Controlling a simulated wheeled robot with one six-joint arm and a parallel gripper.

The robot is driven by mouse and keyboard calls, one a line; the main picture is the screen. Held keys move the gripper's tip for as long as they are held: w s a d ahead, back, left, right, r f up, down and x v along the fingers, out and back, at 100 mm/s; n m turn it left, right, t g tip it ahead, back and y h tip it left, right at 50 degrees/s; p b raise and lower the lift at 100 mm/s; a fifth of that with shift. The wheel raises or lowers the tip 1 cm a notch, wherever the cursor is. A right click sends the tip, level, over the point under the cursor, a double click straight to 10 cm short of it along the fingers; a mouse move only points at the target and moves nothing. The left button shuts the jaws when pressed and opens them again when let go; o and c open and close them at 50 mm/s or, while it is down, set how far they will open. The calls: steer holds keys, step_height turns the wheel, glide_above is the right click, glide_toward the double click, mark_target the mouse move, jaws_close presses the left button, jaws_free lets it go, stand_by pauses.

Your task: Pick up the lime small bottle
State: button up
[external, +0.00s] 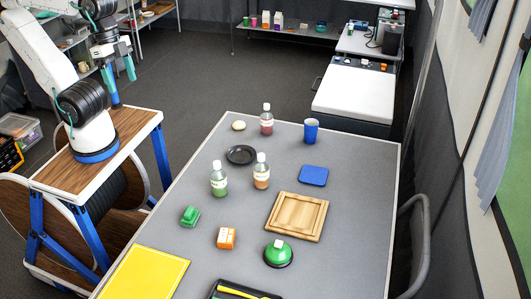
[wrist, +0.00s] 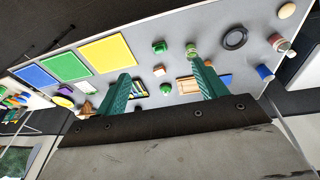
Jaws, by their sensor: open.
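In the wrist view the lime bottle (wrist: 191,50) is small and far off, near the tip of the right finger. My gripper (external: 124,90) is open and empty, raised at the upper left in the external view, well apart from the bottle. Its two teal fingers spread wide in the wrist view (wrist: 161,70).
A black dish (external: 241,155), a red bottle (external: 266,120) and a blue cup (external: 311,130) stand behind. A green block (external: 189,216), an orange box (external: 227,238) and a wooden tray (external: 297,216) lie nearer. Bare table lies left of the lime bottle.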

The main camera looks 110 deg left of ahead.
steer(key=w+d+r+t+h, duration=0.25)
steer(key=w+d, duration=0.25)
steer(key=w, duration=0.3)
steer(key=w+d+r+t+h, duration=0.2)
steer(key=w+d+r+t, duration=0.15)
steer(key=w, duration=0.45)
steer(key=w+r+n+t+y, duration=0.2)
steer(key=w+t, duration=0.2)
steer(key=w, duration=0.2)
steer(key=n+g+y, duration=0.6)
steer(key=n+y, duration=0.4)
steer(key=y, duration=0.4)
glide_above(223, 181)
steer(key=s+d, duration=0.3)
steer(key=s, duration=0.3)
step_height(223, 181, down, 8)
steer(key=f, duration=3.4)
steer(key=shift+w+f, duration=0.35)
steer(key=shift+f, duration=0.3)
steer(key=x, duration=0.7)
steer(key=shift+w+a, duration=0.2)
steer(key=shift+w, duration=0.2)
steer(key=c, duration=1.1)
